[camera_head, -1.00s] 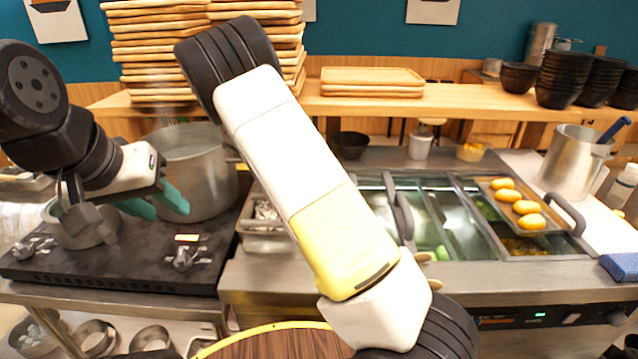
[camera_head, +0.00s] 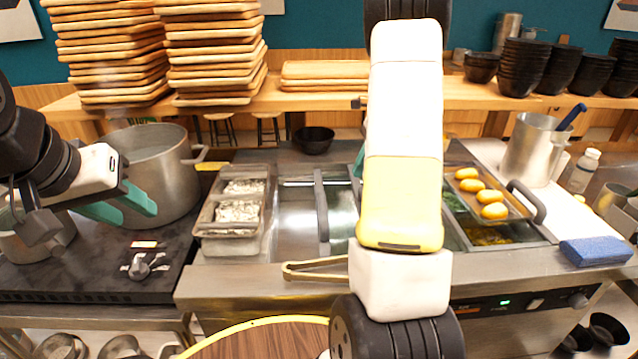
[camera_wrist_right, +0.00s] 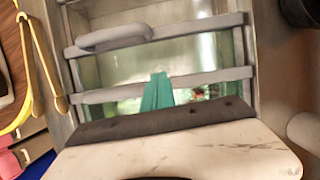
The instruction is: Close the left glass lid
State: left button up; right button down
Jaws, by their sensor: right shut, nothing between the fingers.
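The handle also shows in the right wrist view (camera_wrist_right: 115,37). My right gripper (camera_wrist_right: 157,92) is shut and empty, its teal fingertips right of the handle and apart from it, over a metal rail. In the head view only a teal sliver (camera_head: 359,160) of it shows; my right arm hides the rest and part of the station. My left gripper (camera_head: 125,206) is open and empty over the stove.
A tray with several yellow pieces (camera_head: 492,211) sits on the station's right side, beside another handle (camera_head: 527,201). Brass tongs (camera_head: 315,269) lie at the front edge. A foil-filled container (camera_head: 235,215) and a large pot (camera_head: 150,180) stand left.

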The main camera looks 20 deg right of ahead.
aim_at(342, 204)
jog(key=shift+w+d, duration=0.15)
jog(key=shift+d, duration=0.25)
jog(key=shift+f+m, duration=0.25)
jog(key=shift+m, duration=0.05)
jog(key=x, duration=0.9)
jog(key=shift+w+a+f, duration=0.15)
jog(key=shift+a+f, duration=0.05)
jog(key=shift+f, duration=0.15)
jog(key=a, duration=0.2)
jog(key=shift+w+a+r, duration=0.25)
jog(key=shift+w+a, duration=0.05)
jog(key=shift+w, duration=0.05)
jog(key=shift+w+a, duration=0.2)
jog(key=shift+a, duration=0.35)
